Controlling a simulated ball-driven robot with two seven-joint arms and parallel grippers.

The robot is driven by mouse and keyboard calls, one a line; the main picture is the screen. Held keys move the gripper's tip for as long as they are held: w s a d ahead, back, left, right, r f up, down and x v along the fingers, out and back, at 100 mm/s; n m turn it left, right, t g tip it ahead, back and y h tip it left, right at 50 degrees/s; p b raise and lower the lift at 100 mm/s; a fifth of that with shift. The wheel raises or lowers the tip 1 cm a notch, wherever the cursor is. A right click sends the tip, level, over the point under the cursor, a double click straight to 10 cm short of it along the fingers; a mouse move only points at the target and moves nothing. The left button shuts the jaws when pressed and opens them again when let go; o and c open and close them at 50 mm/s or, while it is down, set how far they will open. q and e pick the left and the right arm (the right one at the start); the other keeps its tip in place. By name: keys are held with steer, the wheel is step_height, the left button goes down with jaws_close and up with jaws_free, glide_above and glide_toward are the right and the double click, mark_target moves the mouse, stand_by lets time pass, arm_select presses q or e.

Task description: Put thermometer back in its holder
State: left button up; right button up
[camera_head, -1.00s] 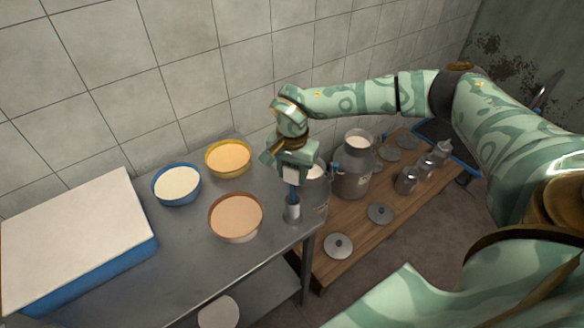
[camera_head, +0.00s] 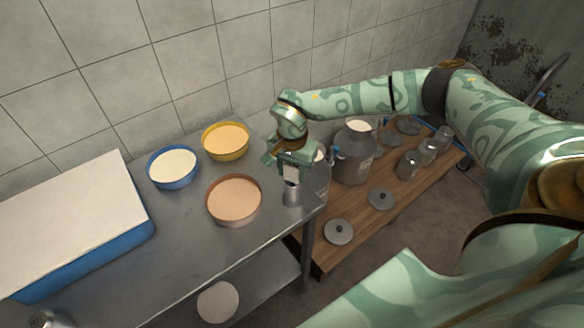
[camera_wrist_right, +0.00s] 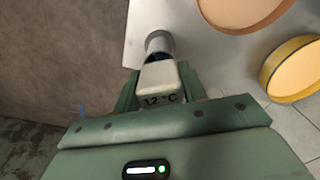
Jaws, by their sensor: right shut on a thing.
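The thermometer has a white body with a "12 °C" display and shows in the right wrist view (camera_wrist_right: 160,80). My right gripper (camera_wrist_right: 158,88) is shut on that body, one finger on each side. In the head view the right gripper (camera_head: 294,168) is low over the grey metal holder (camera_head: 291,193) at the table's right end. The holder also shows in the wrist view (camera_wrist_right: 158,41), straight beyond the thermometer. The thermometer's lower end runs into the holder's mouth, and its blue stem is almost wholly hidden. My left gripper is not in view.
On the metal table (camera_head: 180,235) stand an orange-brown bowl (camera_head: 234,200), a yellow bowl (camera_head: 226,141), a blue bowl (camera_head: 172,168) and a blue-sided box (camera_head: 90,262). A wooden platform (camera_head: 350,240) at right holds milk cans (camera_head: 355,155), lids and jars.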

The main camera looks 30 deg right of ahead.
steer(key=o, duration=1.1)
